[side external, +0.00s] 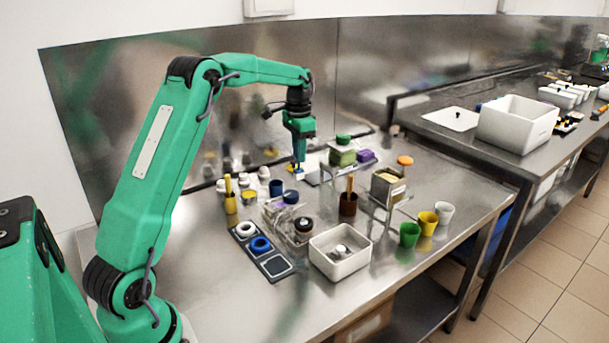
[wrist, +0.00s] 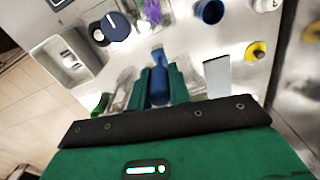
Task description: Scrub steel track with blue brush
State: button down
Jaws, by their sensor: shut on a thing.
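My gripper (side external: 298,167) points down over the back middle of the steel table. In the wrist view its two green fingers (wrist: 160,82) are shut on the blue brush (wrist: 159,80), whose narrow blue end shows between them. The brush's bristles are hidden, and I cannot tell whether it touches anything. A flat pale grey strip (wrist: 216,76) lies just right of the fingers in the wrist view, apart from the brush. It may be the steel track, but I cannot tell for sure.
A white bin (side external: 340,252) and a dark tray with rings (side external: 275,266) stand at the front. A blue cup (side external: 276,188), a yellow cup with a handle (side external: 230,203), and green (side external: 409,235) and yellow (side external: 427,223) cups stand around. The table's front left is clear.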

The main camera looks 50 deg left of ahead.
jog(key=shift+s, duration=0.1)
jog(key=shift+s+a+r, duration=0.15)
jog(key=shift+s+r, duration=0.2)
jog(key=shift+s, duration=0.15)
jog(key=s+r, duration=0.3)
jog(key=s, duration=0.5)
jog(key=shift+s+a+r, duration=0.15)
jog(key=shift+a+r, duration=0.05)
jog(key=shift+a, duration=0.15)
jog(key=shift+f, duration=0.15)
jog(key=shift+f, duration=1.6)
